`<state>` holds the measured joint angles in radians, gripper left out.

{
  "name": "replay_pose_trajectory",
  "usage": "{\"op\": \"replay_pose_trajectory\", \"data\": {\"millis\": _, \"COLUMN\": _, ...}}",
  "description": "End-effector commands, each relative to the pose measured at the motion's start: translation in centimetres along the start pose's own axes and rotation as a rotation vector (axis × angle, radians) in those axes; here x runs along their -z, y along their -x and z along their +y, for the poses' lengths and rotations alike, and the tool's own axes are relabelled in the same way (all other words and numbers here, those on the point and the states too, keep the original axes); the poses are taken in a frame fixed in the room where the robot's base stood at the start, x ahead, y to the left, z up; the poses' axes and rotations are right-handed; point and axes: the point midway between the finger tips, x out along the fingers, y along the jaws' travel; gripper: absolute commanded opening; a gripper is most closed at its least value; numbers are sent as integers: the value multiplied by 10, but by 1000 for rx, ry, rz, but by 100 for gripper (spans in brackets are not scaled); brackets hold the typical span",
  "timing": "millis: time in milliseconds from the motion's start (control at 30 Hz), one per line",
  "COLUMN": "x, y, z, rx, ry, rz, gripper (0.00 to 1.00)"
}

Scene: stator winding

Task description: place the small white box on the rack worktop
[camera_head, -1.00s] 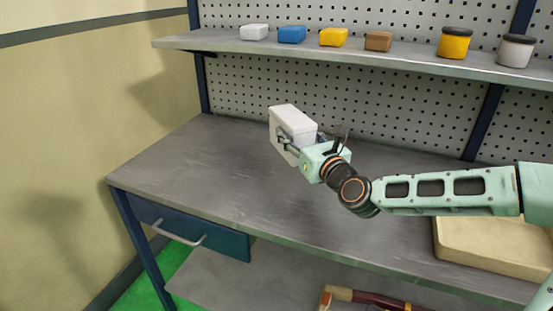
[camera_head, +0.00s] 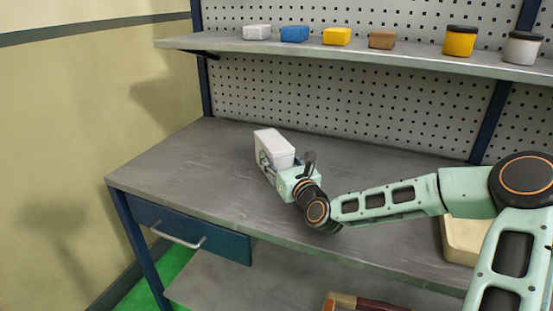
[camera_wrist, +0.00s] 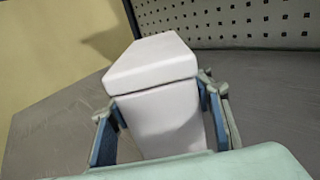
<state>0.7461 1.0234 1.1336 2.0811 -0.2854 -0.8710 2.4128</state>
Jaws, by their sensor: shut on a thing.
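The small white box (camera_head: 274,149) has a lid and is held over the left half of the grey rack worktop (camera_head: 190,170). My gripper (camera_head: 279,166) is shut on it from the front right. In the wrist view the white box (camera_wrist: 160,90) sits upright between the two blue-padded fingers of my gripper (camera_wrist: 160,122). The box's underside is hidden, so I cannot tell whether it touches the worktop.
A shelf (camera_head: 220,44) above holds a white block (camera_head: 257,32), a blue block (camera_head: 294,33), other blocks and two jars. A beige tray-like thing (camera_head: 458,240) lies at the worktop's right. A pegboard (camera_head: 350,105) stands behind. The worktop's left part is clear.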

Motion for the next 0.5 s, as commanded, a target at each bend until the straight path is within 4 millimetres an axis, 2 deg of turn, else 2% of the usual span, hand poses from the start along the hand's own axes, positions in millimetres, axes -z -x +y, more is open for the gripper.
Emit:
{"op": "replay_pose_trajectory", "data": {"millis": 167, "x": 1, "y": 0, "z": 1, "rx": -2, "ry": -2, "rz": 2, "gripper": 13}}
{"op": "replay_pose_trajectory", "data": {"millis": 200, "x": 2, "y": 0, "z": 1, "rx": -2, "ry": -3, "rz": 5, "gripper": 51}}
{"op": "replay_pose_trajectory", "data": {"millis": 300, "x": 2, "y": 0, "z": 0, "rx": -2, "ry": -3, "rz": 5, "gripper": 62}}
{"op": "replay_pose_trajectory", "data": {"millis": 500, "x": 1, "y": 0, "z": 0, "rx": -1, "ry": -2, "rz": 4, "gripper": 64}}
